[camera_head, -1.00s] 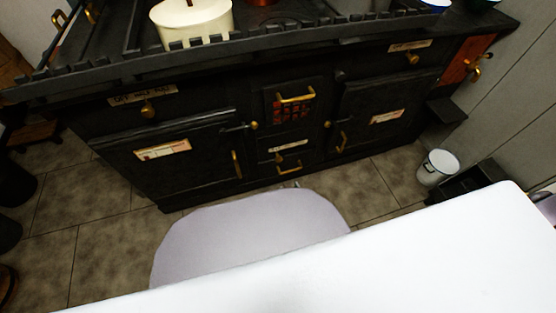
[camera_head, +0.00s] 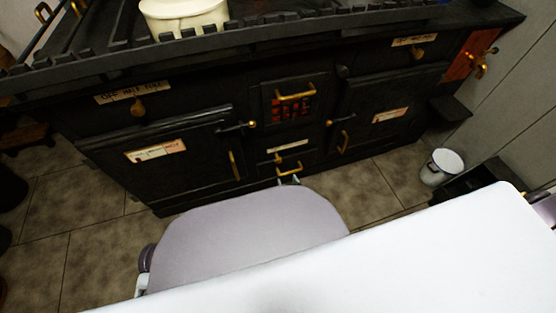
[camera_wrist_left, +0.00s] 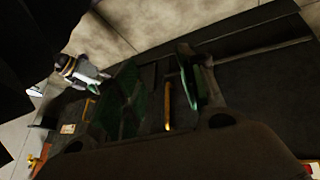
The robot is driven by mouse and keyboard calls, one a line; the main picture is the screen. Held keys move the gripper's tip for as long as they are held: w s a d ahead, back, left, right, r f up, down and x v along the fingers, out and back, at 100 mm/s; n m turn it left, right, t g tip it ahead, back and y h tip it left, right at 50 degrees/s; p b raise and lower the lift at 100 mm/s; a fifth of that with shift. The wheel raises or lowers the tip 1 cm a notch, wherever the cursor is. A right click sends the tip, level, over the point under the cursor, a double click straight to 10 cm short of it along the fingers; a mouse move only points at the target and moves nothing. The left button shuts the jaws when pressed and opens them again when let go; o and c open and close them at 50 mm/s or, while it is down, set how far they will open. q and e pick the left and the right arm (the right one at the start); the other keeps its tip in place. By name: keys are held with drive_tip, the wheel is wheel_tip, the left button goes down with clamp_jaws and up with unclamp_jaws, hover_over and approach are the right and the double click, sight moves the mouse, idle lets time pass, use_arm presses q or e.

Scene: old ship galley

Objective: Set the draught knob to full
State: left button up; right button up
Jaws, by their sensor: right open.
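Two brass knobs sit on the black stove front, each under a small label: a left knob (camera_head: 137,107) and a right knob (camera_head: 417,52). The left label (camera_head: 133,92) seems to read off, half, full. I cannot tell which knob is the draught or its exact setting. My right gripper (camera_head: 289,181) shows only as small tips past my grey body, near the lowest brass handle (camera_head: 289,170); it is open. My left gripper (camera_wrist_left: 160,88) is open in the left wrist view, with a brass bar (camera_wrist_left: 168,105) seen between its green-padded fingers. The head view hides it.
A cream pot (camera_head: 185,17) stands on the stove top behind a toothed rail. Oven doors with brass handles flank the barred fire grate (camera_head: 291,107). A white bucket (camera_head: 441,167) stands on the tiled floor at right. Brass taps (camera_head: 482,62) stick out at the stove's right end.

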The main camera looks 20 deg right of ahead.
sight(279, 162)
drive_tip(key=w+b, duration=0.2)
drive_tip(key=w, duration=0.3)
drive_tip(key=w+b, duration=0.2)
drive_tip(key=w, duration=0.4)
drive_tip(key=shift+a+f, duration=0.1)
drive_tip(key=shift+a, duration=0.1)
use_arm(q)
wheel_tip(279, 162, down, 8)
drive_tip(key=d+t+h, duration=0.1)
drive_tip(key=shift+w+d+n+b, duration=0.2)
drive_tip(key=shift+d+n+b, duration=0.1)
drive_tip(key=shift+b, duration=0.15)
use_arm(e)
drive_tip(key=shift+w, duration=1.3)
use_arm(q)
drive_tip(key=shift+r, duration=0.1)
use_arm(e)
clamp_jaws()
